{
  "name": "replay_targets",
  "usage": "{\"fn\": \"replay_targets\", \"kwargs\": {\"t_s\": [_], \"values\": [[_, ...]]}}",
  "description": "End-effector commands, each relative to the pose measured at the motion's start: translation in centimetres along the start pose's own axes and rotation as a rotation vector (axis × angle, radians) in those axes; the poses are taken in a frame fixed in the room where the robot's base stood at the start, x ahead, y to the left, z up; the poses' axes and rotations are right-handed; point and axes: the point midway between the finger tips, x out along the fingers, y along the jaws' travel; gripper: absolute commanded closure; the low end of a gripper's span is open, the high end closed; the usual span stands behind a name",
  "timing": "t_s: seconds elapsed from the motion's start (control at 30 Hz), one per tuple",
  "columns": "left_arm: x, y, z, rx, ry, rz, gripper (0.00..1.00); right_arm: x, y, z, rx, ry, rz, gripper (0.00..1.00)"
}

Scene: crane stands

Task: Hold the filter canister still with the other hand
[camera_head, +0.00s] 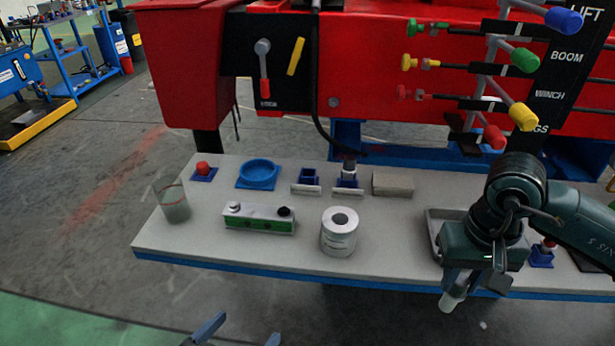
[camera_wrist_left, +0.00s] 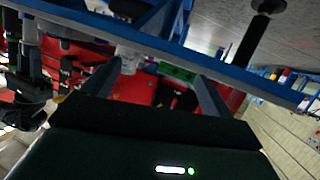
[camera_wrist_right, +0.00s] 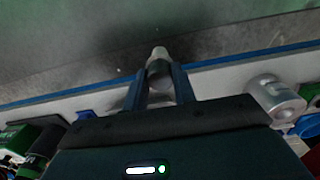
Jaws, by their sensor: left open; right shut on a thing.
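A pale, narrow cylinder (camera_head: 452,298), apparently the filter canister, hangs from my right gripper (camera_head: 460,284) in front of the bench's front edge. My left gripper (camera_head: 240,335) is low in front of the bench, well to the left of the cylinder. Its fingers are apart with nothing between them. In the left wrist view, the held cylinder (camera_wrist_left: 30,32) is at the far left, outside the fingers.
The grey bench (camera_head: 300,262) carries a white roll-like cylinder (camera_head: 339,240), a green-and-white box (camera_head: 258,220), a clear cup (camera_head: 174,206), a blue dish (camera_head: 257,174) and a metal tray (camera_head: 433,222). Floor at front left is clear.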

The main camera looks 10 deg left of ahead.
Motion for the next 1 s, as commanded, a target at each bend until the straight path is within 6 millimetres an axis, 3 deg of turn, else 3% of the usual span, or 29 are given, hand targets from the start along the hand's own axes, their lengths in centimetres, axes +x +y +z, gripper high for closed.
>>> {"fn": "replay_targets", "kwargs": {"t_s": [0.27,0.43,0.57,0.7,0.9,1.0], "values": [[-0.1,0.0,-0.2,0.0,-0.001,0.0,0.14,-0.3,-0.1,-0.2,0.0,0.001,-0.001,0.99],[-0.1,0.3,-0.9,0.006,-0.022,0.003,0.14,-2.1,-2.0,-2.4,0.004,0.013,-0.014,0.99],[-0.1,0.6,-1.7,0.017,-0.056,0.007,0.14,-4.8,-5.3,-5.8,0.01,0.025,-0.028,0.99],[-0.1,1.0,-2.3,0.032,-0.102,0.013,0.14,-7.8,-9.8,-9.2,0.014,0.028,-0.034,0.99],[0.1,1.3,-2.8,0.052,-0.16,0.018,0.14,-11.2,-15.7,-11.7,0.007,0.015,-0.022,0.99],[0.1,1.4,-2.8,0.059,-0.179,0.021,0.14,-12.2,-17.6,-12.2,0.004,0.008,-0.013,0.99]]}}
